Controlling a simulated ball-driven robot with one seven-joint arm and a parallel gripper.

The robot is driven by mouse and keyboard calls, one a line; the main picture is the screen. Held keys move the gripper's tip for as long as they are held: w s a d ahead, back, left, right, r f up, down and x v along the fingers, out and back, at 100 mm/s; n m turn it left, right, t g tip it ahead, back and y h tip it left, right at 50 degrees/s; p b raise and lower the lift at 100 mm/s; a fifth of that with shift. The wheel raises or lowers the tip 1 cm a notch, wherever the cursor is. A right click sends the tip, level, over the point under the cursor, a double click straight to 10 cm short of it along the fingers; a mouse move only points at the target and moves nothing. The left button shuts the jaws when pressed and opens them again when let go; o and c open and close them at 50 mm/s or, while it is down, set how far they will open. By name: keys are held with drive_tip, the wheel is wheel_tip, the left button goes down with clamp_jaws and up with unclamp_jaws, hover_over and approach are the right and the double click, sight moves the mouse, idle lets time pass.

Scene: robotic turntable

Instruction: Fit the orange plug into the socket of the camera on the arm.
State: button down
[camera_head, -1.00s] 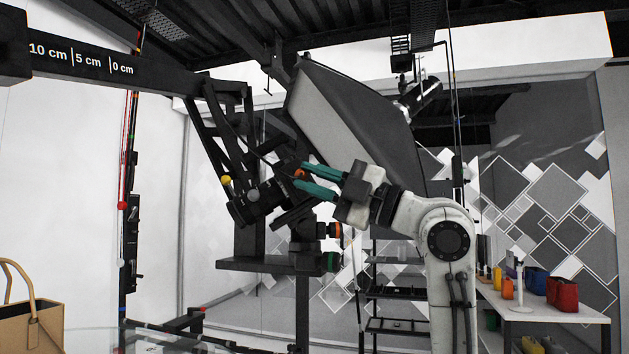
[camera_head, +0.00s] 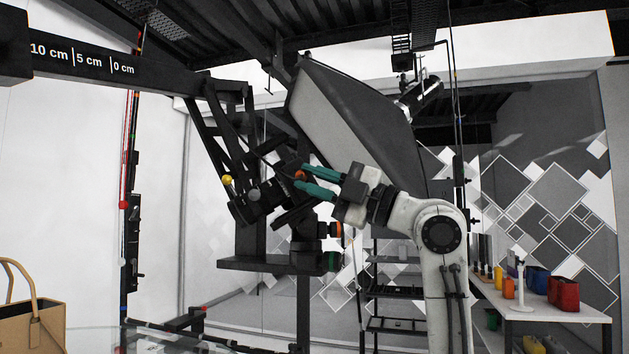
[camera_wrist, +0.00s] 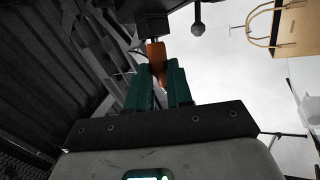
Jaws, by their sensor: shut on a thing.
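My gripper (camera_head: 318,181), with teal fingers, is shut on the orange plug (camera_head: 300,175). In the wrist view the plug (camera_wrist: 156,54) sticks out past my fingertips (camera_wrist: 160,75) towards a dark body at the top. The dark camera (camera_head: 262,198) sits on the black arm in the head view, just left of the plug. The plug's front end is at or very close to the camera's dark housing. I cannot tell whether it is in the socket, as the socket is hidden.
A large softbox (camera_head: 350,120) hangs just above and behind my gripper. A yellow knob (camera_head: 227,180) stands beside the camera, and a black shelf plate (camera_head: 268,265) is below it. A tan bag (camera_head: 35,325) is at lower left. A table with coloured containers (camera_head: 562,293) is at right.

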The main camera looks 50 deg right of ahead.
drive_tip(key=shift+w+d, duration=0.1)
drive_tip(key=shift+d, duration=0.05)
drive_tip(key=c, duration=0.9)
unclamp_jaws()
drive_tip(key=b+v, duration=0.2)
drive_tip(key=v, duration=0.8)
drive_tip(key=shift+s+d+f, duration=0.1)
drive_tip(key=shift+s+d, duration=0.1)
drive_tip(key=shift+s, duration=0.15)
